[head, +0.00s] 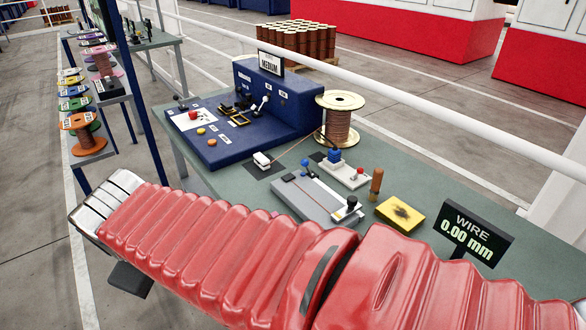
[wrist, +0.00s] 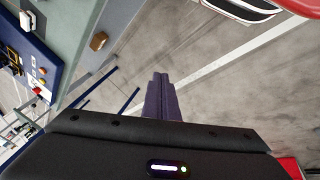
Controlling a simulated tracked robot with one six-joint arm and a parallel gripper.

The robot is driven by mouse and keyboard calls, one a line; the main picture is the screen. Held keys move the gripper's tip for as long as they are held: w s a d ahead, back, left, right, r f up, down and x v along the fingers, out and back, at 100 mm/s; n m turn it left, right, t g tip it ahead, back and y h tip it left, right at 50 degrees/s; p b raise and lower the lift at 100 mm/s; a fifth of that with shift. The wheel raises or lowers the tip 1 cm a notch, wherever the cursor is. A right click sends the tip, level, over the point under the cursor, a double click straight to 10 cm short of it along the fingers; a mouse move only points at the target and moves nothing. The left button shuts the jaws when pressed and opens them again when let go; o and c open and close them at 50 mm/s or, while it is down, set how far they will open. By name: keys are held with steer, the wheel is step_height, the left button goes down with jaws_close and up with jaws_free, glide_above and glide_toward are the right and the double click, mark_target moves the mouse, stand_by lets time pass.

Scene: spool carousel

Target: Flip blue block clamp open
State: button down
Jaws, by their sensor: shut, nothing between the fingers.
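The blue block clamp (head: 334,157) sits on a small white base (head: 350,173) on the green table in the head view. In the head view my red-sleeved arm crosses the front and I cannot make out the fingers.
On the table (head: 400,160) are a wire spool (head: 338,125), a blue console (head: 245,115), a grey slide fixture (head: 315,197), an orange-handled tool (head: 376,182), a yellow pad (head: 400,212) and a wire display (head: 474,236). A white rail (head: 400,87) runs above. Spool shelves (head: 88,140) stand left.

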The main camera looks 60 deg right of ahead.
steer(key=d+f+n+g+h, duration=0.1)
steer(key=d+n+g+h, duration=0.1)
steer(key=d, duration=1)
steer(key=w+d+f+n+g+h, duration=0.1)
steer(key=d+n, duration=0.5)
steer(key=d, duration=0.6)
steer(key=w+d+f+n+g+h, duration=0.1)
steer(key=d+f+n+g+h, duration=0.2)
steer(key=d, duration=0.9)
steer(key=n+g+h, duration=0.1)
steer(key=h, duration=0.1)
steer(key=shift+d+g+h, duration=0.35)
steer(key=shift+g+h, duration=0.05)
glide_toward(308, 168)
steer(key=f, duration=0.3)
steer(key=shift+w+a, duration=0.25)
steer(key=shift+w, duration=0.15)
steer(key=shift+s+d+r, duration=0.15)
steer(key=shift+d+r, duration=0.1)
steer(key=shift+d, duration=0.25)
steer(key=shift+s+d+r, duration=0.15)
steer(key=shift+d+r, duration=0.05)
steer(key=shift+d, duration=0.35)
steer(key=shift+s+d+r, duration=0.15)
steer(key=shift+d+r, duration=0.1)
steer(key=shift+d, duration=0.35)
